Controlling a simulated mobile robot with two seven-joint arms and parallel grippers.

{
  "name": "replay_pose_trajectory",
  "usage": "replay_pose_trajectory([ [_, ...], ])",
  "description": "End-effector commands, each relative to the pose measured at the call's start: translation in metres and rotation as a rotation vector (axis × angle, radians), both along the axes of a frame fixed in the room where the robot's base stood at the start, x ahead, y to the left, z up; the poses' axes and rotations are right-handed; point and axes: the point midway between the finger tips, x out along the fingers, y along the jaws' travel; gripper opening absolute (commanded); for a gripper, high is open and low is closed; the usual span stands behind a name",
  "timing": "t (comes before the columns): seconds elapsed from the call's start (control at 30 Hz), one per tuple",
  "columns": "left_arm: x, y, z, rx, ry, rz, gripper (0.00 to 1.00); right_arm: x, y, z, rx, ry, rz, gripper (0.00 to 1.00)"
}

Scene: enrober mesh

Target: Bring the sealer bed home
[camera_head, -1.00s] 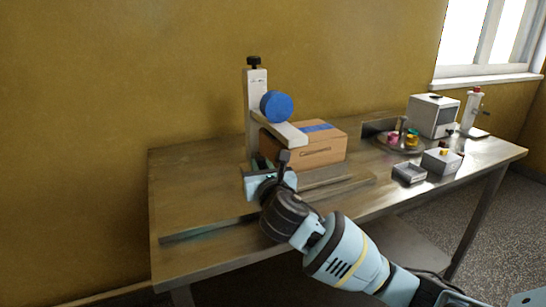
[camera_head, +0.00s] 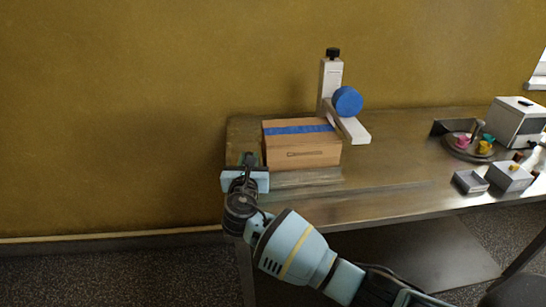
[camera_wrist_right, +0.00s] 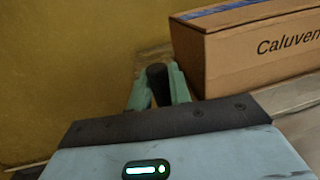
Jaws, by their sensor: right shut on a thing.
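The sealer (camera_head: 330,88) has a white column, a blue tape roll (camera_head: 347,101) and a white arm. Its bed (camera_head: 308,178) is a low flat plate near the table's left end, mostly hidden under a cardboard box (camera_head: 302,153) with blue tape along its top. The box is left of the sealer's arm and shows large in the wrist view (camera_wrist_right: 245,55). My right gripper (camera_head: 249,160) is at the left of the box. In the wrist view its green fingers (camera_wrist_right: 158,88) are shut on a dark upright handle (camera_wrist_right: 157,78). My left gripper is not in view.
The metal table (camera_head: 400,165) has its left edge close to my right gripper. A turntable with coloured pieces (camera_head: 468,148), two small grey boxes (camera_head: 470,182) and a white machine (camera_head: 516,122) stand at the right. A yellow wall is behind.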

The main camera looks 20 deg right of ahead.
Motion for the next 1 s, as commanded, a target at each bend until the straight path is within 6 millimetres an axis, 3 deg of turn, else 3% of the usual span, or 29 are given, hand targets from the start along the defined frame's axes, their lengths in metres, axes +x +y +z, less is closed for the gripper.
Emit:
replay_pose_trajectory([
  [0.2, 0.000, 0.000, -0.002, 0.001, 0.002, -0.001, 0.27, 0.007, 0.028, 0.001, 0.001, -0.001, 0.004, 0.00],
  [0.77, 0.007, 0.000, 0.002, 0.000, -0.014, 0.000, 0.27, 0.009, 0.038, 0.001, 0.001, -0.002, 0.007, 0.00],
  [0.8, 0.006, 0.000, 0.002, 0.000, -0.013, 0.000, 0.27, 0.009, 0.038, 0.001, 0.001, -0.002, 0.007, 0.25],
  [0.9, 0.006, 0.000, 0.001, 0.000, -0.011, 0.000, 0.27, 0.009, 0.037, 0.001, 0.001, -0.002, 0.006, 0.38],
  [1.0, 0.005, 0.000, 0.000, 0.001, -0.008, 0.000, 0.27, 0.009, 0.036, 0.001, 0.001, -0.001, 0.003, 0.39],
])
